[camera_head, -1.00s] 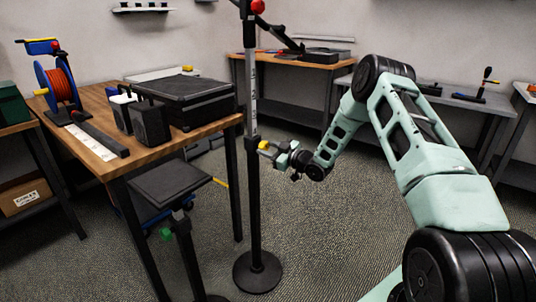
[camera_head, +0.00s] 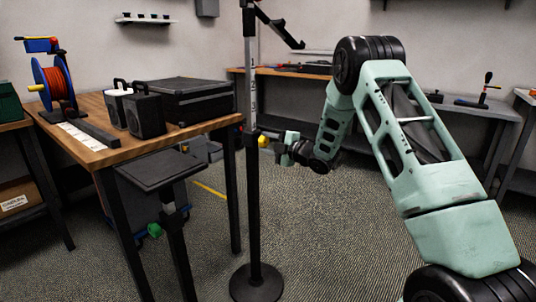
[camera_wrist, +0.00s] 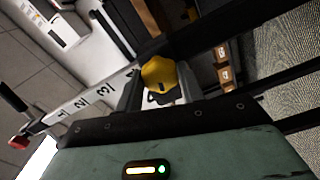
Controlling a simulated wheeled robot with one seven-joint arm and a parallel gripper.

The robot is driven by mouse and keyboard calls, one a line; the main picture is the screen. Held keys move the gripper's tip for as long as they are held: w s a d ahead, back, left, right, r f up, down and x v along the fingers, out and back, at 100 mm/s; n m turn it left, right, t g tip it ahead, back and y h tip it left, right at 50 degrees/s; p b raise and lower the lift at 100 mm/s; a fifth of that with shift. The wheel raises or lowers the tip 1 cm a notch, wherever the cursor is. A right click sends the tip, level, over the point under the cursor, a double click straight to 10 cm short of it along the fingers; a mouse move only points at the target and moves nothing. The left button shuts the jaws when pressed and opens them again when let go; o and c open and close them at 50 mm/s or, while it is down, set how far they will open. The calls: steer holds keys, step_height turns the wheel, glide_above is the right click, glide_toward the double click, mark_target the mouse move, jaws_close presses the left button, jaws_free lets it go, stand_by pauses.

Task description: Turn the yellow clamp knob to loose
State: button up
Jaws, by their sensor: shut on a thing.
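The yellow clamp knob (camera_wrist: 160,76) sits between the two fingers of my gripper (camera_wrist: 160,92) in the wrist view, and the fingers are closed on its sides. In the head view the yellow knob (camera_head: 263,141) shows on the right side of the upright stand, at the collar where the grey scaled tube (camera_head: 253,95) enters the black lower pole (camera_head: 255,210). My gripper (camera_head: 274,142) reaches it from the right. A small dark mark shows on the knob's face. The far parts of the fingertips are partly hidden by the knob.
The stand's round base (camera_head: 256,284) rests on the carpet. A wooden table (camera_head: 95,148) with a black case (camera_head: 197,101), speakers and an orange cable reel (camera_head: 58,85) stands to the left. A small black platform (camera_head: 160,171) stands in front. The floor to the right of the stand is open.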

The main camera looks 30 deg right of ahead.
steer(key=n+b, duration=0.1)
steer(key=b, duration=0.1)
steer(key=n+b, duration=0.2)
steer(key=shift+f, duration=0.3)
steer(key=shift+r+n+b, duration=0.15)
steer(key=shift+n+b, duration=0.9)
steer(key=shift+n, duration=0.05)
steer(key=o, duration=1)
steer(key=shift+r, duration=0.1)
steer(key=shift+s, duration=0.1)
steer(key=p+v, duration=0.2)
steer(key=v, duration=1.5)
steer(key=shift+s, duration=0.15)
steer(key=shift+d, duration=0.1)
